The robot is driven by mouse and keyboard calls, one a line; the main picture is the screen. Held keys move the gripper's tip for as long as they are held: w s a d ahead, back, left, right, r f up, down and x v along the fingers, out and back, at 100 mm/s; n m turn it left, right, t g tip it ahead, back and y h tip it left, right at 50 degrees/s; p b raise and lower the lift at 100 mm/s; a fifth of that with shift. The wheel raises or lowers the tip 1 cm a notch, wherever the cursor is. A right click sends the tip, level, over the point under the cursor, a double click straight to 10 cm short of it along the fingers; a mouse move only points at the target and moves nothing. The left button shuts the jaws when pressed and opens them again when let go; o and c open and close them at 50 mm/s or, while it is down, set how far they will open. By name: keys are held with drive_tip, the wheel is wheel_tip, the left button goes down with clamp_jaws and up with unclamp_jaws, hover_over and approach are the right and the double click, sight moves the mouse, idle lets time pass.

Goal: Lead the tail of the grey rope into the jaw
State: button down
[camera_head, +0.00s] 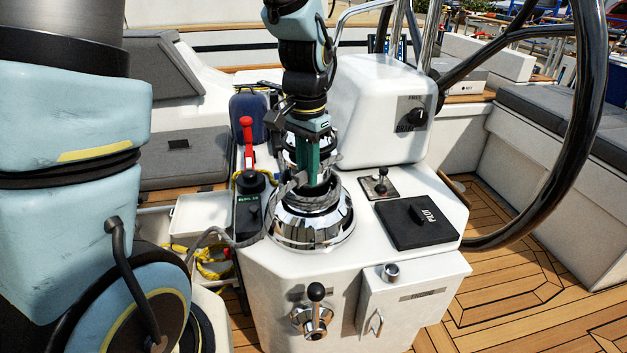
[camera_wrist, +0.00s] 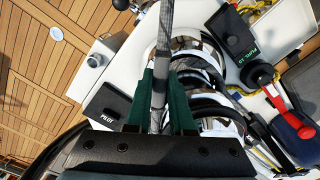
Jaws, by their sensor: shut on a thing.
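The chrome winch (camera_head: 310,228) stands on the white console; it also shows in the wrist view (camera_wrist: 215,88), right of my fingers. The grey rope (camera_head: 308,200) is wrapped around its drum, and a length runs off left toward the black clutch. My gripper (camera_head: 312,178) points down at the winch, its green fingers in front of the upper part. In the wrist view my gripper (camera_wrist: 160,105) is shut on the grey rope (camera_wrist: 165,35), which runs up out of the picture from between the fingers. The jaw at the winch top is mostly hidden by my gripper.
The PILOT panel (camera_head: 418,224) and a small lever (camera_head: 381,180) are at the right. A white housing (camera_head: 375,110) rises close behind. The steering wheel (camera_head: 585,120) is further right.

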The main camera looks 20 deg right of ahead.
drive_tip(key=a+m, duration=0.1)
drive_tip(key=w+a+m, duration=0.1)
drive_tip(key=shift+a+m+p, duration=0.15)
drive_tip(key=shift+m+p, duration=0.15)
drive_tip(key=shift+p, duration=0.1)
drive_tip(key=shift+w, duration=0.1)
drive_tip(key=a+m, duration=0.1)
drive_tip(key=w+a+m+p, duration=0.1)
drive_tip(key=shift+w+m, duration=0.3)
drive_tip(key=shift+m, duration=0.1)
